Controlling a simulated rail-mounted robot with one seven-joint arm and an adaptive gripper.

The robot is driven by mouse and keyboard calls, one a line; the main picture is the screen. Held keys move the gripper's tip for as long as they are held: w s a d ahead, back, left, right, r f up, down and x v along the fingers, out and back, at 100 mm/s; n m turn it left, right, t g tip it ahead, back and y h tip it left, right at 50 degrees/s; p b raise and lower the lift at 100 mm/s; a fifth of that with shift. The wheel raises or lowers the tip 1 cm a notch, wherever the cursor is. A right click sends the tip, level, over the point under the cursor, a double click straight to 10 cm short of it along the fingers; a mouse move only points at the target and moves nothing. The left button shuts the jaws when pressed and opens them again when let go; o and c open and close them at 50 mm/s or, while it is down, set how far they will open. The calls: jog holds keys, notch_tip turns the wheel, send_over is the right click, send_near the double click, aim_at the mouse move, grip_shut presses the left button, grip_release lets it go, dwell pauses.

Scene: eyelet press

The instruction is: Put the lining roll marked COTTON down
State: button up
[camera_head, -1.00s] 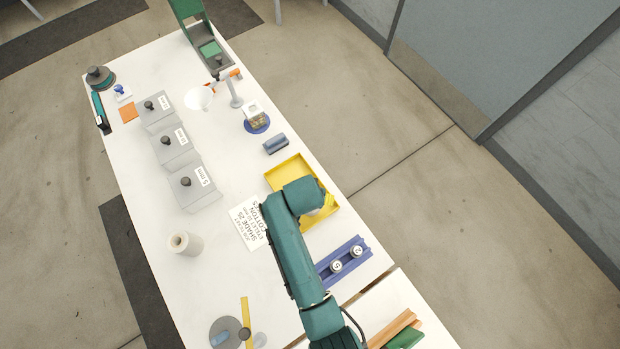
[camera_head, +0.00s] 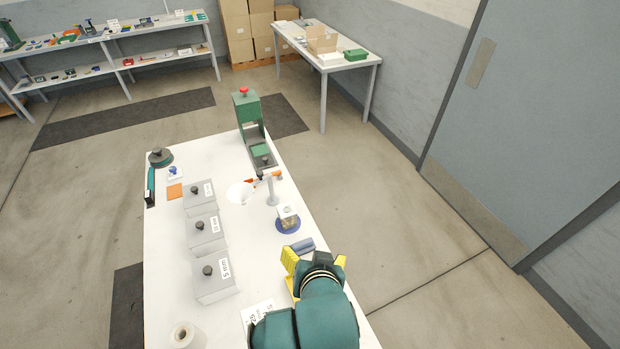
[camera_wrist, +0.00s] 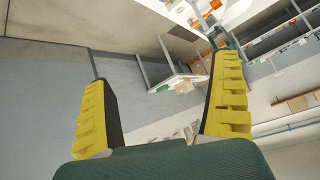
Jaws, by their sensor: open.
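A pale cream roll (camera_head: 187,335) with a hollow core stands upright on the left part of the white table, at the bottom edge of the head view. No marking on it is readable, so I cannot tell whether it is the COTTON roll. My gripper is over the table's right side, to the right of the roll and apart from it; arm parts partly cover it in the head view. In the wrist view my gripper (camera_wrist: 160,75) has its yellow fingers wide apart with nothing between them.
Three grey lidded boxes (camera_head: 214,278) line the table's left side. A white card (camera_head: 258,312) lies beside my arm. A grey-blue block (camera_head: 302,246), a blue round base (camera_head: 287,225) and a green press (camera_head: 250,120) stand farther back.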

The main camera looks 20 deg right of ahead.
notch_tip(320, 180, up, 20)
jog(key=a+n+t, duration=0.2)
jog(key=n+t, duration=0.1)
jog(key=t, duration=0.4)
jog(key=s+r+n+t, duration=0.1)
jog(key=s+r+t, duration=0.2)
jog(key=r, duration=0.4)
jog(key=s+a+r+n+t+y, duration=0.1)
jog(key=s+r+t, duration=0.2)
jog(key=r, duration=0.3)
jog(key=shift+s+a+r, duration=0.15)
jog(key=shift+s+r, duration=0.2)
jog(key=shift+s, duration=0.05)
